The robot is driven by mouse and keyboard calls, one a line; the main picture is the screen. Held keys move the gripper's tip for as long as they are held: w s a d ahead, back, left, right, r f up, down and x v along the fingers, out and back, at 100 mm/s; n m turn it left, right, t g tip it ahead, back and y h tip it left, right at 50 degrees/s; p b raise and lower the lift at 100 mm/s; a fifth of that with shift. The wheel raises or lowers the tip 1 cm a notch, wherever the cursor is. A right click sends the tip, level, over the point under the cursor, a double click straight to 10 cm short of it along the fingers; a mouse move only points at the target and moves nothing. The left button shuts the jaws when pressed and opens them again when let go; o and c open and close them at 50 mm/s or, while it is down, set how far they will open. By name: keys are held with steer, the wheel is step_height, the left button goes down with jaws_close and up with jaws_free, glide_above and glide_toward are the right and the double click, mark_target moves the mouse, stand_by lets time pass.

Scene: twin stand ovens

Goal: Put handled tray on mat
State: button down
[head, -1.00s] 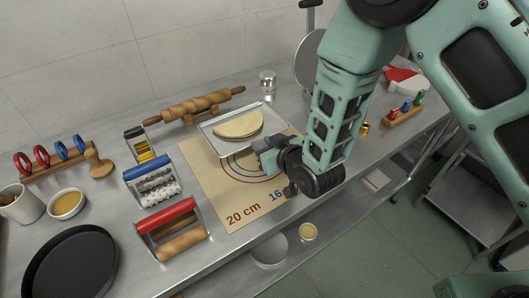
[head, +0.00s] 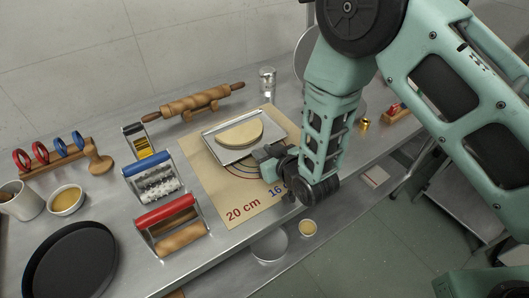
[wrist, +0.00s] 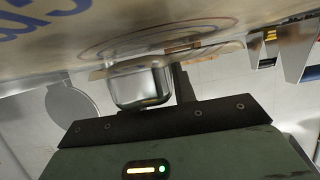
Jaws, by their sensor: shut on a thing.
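The handled tray (head: 231,157) is a shallow metal rectangle with a folded piece of pale dough (head: 241,134) on it. It lies over the upper part of the beige mat (head: 222,196), which has printed rings and "20 cm" lettering. It looks level; whether it touches the mat is hard to tell. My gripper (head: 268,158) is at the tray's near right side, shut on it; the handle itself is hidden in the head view. In the wrist view a shiny metal part (wrist: 140,85) shows at the jaws, with the mat (wrist: 170,25) close by.
Left of the mat stand a red-handled roller (head: 170,222), a blue-handled spiked roller (head: 155,180) and a yellow-marked tool (head: 140,143). A rolling pin (head: 195,103) on a stand and a metal shaker (head: 267,80) are behind. A dark round pan (head: 70,265) is front left.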

steer(key=shift+f, duration=0.1)
steer(key=c, duration=1.1)
jaws_free()
steer(key=shift+f, duration=0.1)
